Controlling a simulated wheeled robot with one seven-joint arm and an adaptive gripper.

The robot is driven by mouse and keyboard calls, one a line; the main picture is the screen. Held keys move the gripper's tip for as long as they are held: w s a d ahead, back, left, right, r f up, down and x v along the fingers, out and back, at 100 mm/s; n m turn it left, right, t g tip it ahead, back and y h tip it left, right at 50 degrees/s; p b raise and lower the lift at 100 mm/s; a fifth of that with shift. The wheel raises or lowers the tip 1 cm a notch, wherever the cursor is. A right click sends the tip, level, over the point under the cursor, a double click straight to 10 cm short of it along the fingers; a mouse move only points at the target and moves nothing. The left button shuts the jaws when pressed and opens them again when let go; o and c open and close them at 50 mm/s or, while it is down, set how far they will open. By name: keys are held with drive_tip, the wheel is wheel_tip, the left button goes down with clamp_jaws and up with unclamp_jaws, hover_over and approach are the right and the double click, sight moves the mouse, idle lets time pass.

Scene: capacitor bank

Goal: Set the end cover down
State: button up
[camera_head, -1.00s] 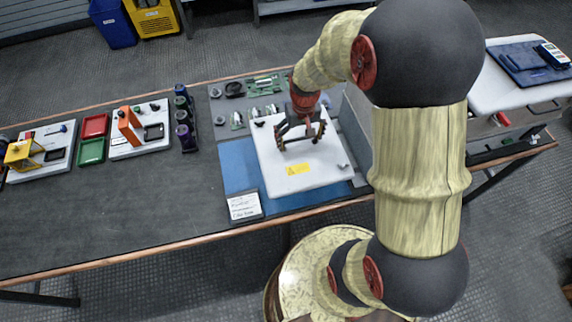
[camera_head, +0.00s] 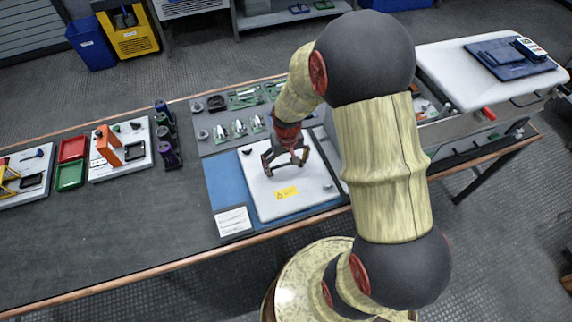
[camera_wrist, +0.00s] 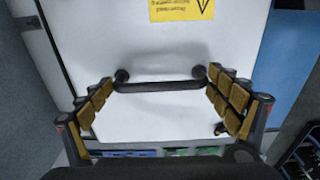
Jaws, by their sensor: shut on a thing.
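The end cover (camera_head: 265,208) is a white flat panel with a yellow warning label (camera_head: 286,193). It lies level over the blue mat (camera_head: 222,180) at the bench's front; whether its underside touches the mat cannot be told. My gripper (camera_head: 287,168) is over the cover's middle, shut on its dark bar handle. In the wrist view the handle (camera_wrist: 160,87) runs across between my two fingers (camera_wrist: 163,85), with a finger at each end. The white cover (camera_wrist: 120,45) fills the middle of that view and hides what is under it.
Green boards and silver capacitors (camera_head: 239,127) lie behind the cover on a grey mat. A printed card (camera_head: 233,221) is at its front left. Dark cylinders (camera_head: 167,140) and an orange item (camera_head: 108,145) stand to the left. The left front bench top is clear.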

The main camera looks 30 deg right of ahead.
drive_tip(key=o, duration=1.5)
drive_tip(key=shift+f, duration=0.1)
drive_tip(key=shift+o, duration=0.2)
wheel_tip(320, 180, up, 13)
drive_tip(key=p, duration=0.4)
wheel_tip(320, 180, up, 13)
drive_tip(key=n+t, duration=0.1)
drive_tip(key=t, duration=0.1)
hover_over(286, 172)
drive_tip(key=s+a, duration=0.4)
drive_tip(key=a, duration=0.1)
drive_tip(key=s+a+r+n+t, duration=0.1)
drive_tip(key=s+a+r+t, duration=0.2)
drive_tip(key=s+r, duration=0.6)
drive_tip(key=shift+s+a+r, duration=0.4)
drive_tip(key=shift+s+a, duration=0.3)
drive_tip(key=shift+s, duration=0.55)
